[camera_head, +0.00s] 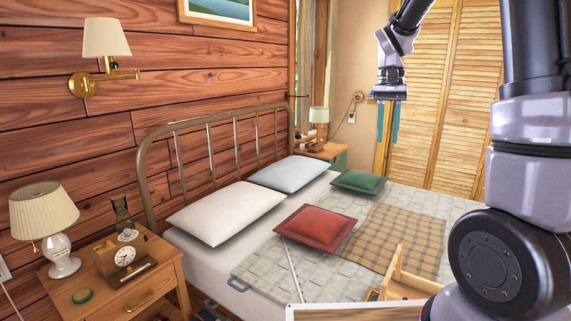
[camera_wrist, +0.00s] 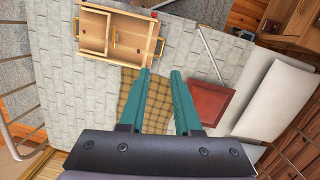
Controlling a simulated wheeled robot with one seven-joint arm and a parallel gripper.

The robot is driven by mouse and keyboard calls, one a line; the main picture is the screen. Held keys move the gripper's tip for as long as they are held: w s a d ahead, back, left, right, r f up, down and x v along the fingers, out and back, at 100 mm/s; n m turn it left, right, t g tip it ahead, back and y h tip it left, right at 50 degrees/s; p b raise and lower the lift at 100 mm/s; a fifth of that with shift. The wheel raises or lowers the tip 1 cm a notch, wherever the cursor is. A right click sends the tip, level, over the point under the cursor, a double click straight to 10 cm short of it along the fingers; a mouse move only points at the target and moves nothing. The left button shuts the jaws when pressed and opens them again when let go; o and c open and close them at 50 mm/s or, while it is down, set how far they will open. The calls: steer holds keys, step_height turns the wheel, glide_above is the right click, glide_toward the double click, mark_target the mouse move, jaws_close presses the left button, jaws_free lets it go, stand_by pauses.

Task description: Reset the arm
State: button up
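My gripper (camera_head: 388,122) hangs pointing down, high above the far right part of the bed, in front of the slatted closet doors. In the wrist view my gripper (camera_wrist: 160,75) shows two teal fingers spread apart with nothing between them. Below it lie the bed's grey quilt (camera_wrist: 80,65) and a plaid blanket (camera_wrist: 158,108). My arm fills the right side of the head view.
The bed holds a red cushion (camera_head: 315,229), a green cushion (camera_head: 358,181) and two pale pillows (camera_head: 226,211). A wooden box (camera_wrist: 115,30) with compartments is on the bed. A nightstand (camera_head: 150,285) with a lamp (camera_head: 45,215) and clock (camera_head: 124,257) stands at left.

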steer(key=s+a+r+t+y, duration=0.1)
steer(key=s+r+t, duration=0.3)
steer(key=s, duration=0.5)
steer(key=s+a+r+n+t+y, duration=0.1)
steer(key=s+r+t, duration=0.3)
steer(key=s, duration=0.5)
steer(key=shift+s+r+t, duration=0.2)
steer(key=shift+r+t, duration=0.2)
steer(key=shift+r, duration=0.3)
